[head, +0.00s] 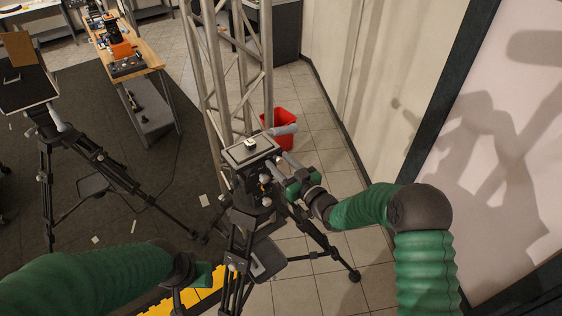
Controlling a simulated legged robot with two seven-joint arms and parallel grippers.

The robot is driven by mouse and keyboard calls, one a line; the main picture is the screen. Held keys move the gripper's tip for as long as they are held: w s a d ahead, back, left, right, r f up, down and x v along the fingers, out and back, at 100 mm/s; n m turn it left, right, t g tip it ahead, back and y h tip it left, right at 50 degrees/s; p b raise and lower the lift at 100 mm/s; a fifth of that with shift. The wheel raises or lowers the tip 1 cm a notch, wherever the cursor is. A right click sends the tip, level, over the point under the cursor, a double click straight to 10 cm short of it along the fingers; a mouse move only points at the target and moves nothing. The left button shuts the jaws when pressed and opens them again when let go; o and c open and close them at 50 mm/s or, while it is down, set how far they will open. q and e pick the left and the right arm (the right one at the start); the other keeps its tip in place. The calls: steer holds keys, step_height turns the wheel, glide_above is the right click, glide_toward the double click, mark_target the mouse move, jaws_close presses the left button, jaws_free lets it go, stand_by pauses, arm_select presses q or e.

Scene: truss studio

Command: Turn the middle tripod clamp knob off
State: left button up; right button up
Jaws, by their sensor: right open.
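A black tripod (245,215) stands upright in the middle, with a flat plate (250,148) on top of its head. Small light knobs show on the side of its head, one (266,202) just below the head; I cannot tell which is the middle clamp knob or how it is turned. My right gripper (279,172) is open beside the right side of the tripod head, its fingers pointing left close to the knobs. Whether it touches is unclear. My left gripper (190,301) is low at the bottom edge, left of the tripod legs, partly cut off.
A metal truss (217,60) rises right behind the tripod, with a red bin (284,128) beside it. A second tripod (95,155) stands at the left. A wooden workbench (150,57) is behind. A wall (370,50) bounds the right. Tiled floor lies open around the tripod's right legs.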

steer(key=shift+w+d+f, duration=0.1)
steer(key=c, duration=0.4)
jaws_close()
